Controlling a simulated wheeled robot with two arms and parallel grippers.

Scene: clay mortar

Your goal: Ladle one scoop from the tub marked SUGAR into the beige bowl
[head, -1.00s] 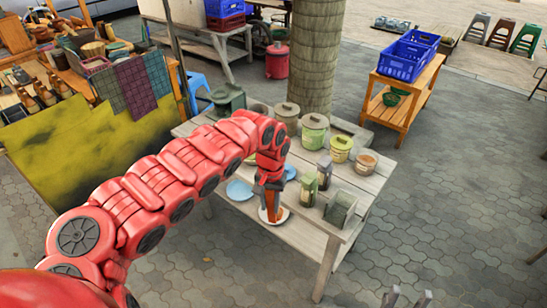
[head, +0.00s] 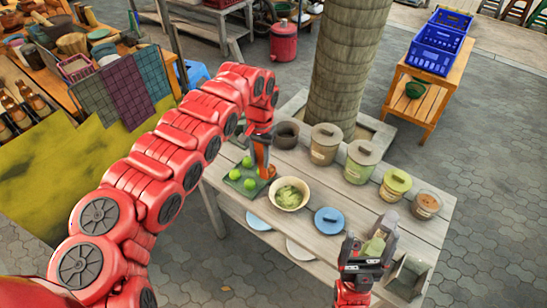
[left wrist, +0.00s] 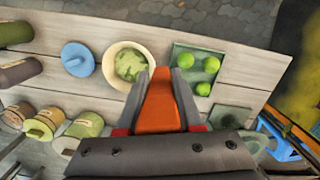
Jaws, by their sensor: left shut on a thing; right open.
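My left gripper (head: 260,137) is shut on an upright orange tool (head: 265,160), whose kind I cannot tell. The tool also shows between the fingers in the left wrist view (left wrist: 160,102). It is just behind and left of the beige bowl (head: 289,195), which holds green shreds; the bowl also shows in the left wrist view (left wrist: 111,79). Lidded tubs stand along the table's back: a beige one (head: 324,150), a green one (head: 358,170), a yellow-green one (head: 391,191). Their labels are too small to read. My right gripper (head: 368,246) is open at the table's front.
A green tray (head: 230,184) with green balls lies left of the bowl. A blue lid (head: 328,220) is right of it. A dark pot (head: 286,135) and a brown tub (head: 426,204) stand at the back. A grey open box (head: 408,279) is near the front right corner.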

